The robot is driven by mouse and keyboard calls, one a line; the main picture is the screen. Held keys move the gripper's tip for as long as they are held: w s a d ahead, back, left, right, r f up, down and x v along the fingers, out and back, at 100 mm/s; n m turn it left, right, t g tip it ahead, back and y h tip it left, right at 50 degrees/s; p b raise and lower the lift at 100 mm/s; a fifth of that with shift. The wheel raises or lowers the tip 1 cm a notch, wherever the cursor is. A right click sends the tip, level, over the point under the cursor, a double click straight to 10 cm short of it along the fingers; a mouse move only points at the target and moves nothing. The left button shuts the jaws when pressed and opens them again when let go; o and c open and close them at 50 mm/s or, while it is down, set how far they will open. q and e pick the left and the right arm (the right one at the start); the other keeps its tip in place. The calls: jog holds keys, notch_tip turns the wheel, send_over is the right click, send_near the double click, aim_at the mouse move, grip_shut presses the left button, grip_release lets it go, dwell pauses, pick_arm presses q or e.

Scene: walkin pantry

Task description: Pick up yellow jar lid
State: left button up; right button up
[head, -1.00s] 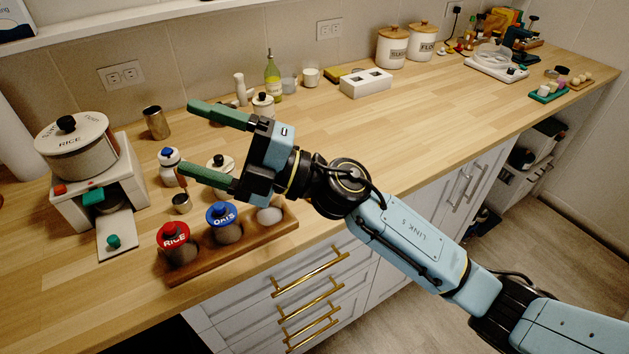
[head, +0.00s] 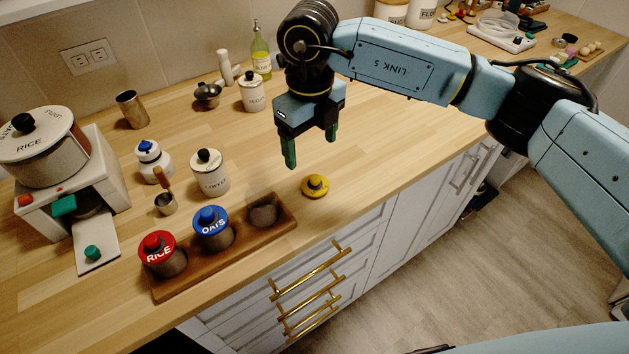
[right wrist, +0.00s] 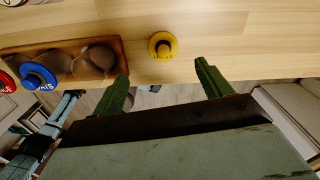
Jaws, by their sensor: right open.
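The yellow jar lid (head: 315,186) lies flat on the wooden counter, knob up, just right of the jar rack. It also shows in the right wrist view (right wrist: 163,45), ahead of the fingertips and between their lines. My right gripper (head: 311,151) points down above the counter, behind the lid in the head view. Its green fingers are apart and empty, and they show in the right wrist view too (right wrist: 164,80). The lid is clear of both fingers. My left gripper is not in view.
A wooden rack (head: 285,228) holds jars with a red RICE lid (head: 157,247) and a blue OATS lid (head: 210,220), and an open jar (head: 263,211). The counter's front edge is close to the lid.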

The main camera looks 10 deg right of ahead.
send_over(315, 177)
jog(key=f, duration=0.4)
jog(key=shift+a+f, duration=0.3)
jog(key=shift+a, duration=0.1)
jog(key=shift+d+f, duration=0.2)
jog(key=shift+f, duration=1.1)
jog(key=shift+d+f, duration=0.2)
jog(key=shift+f, duration=1.1)
jog(key=c, duration=1.1)
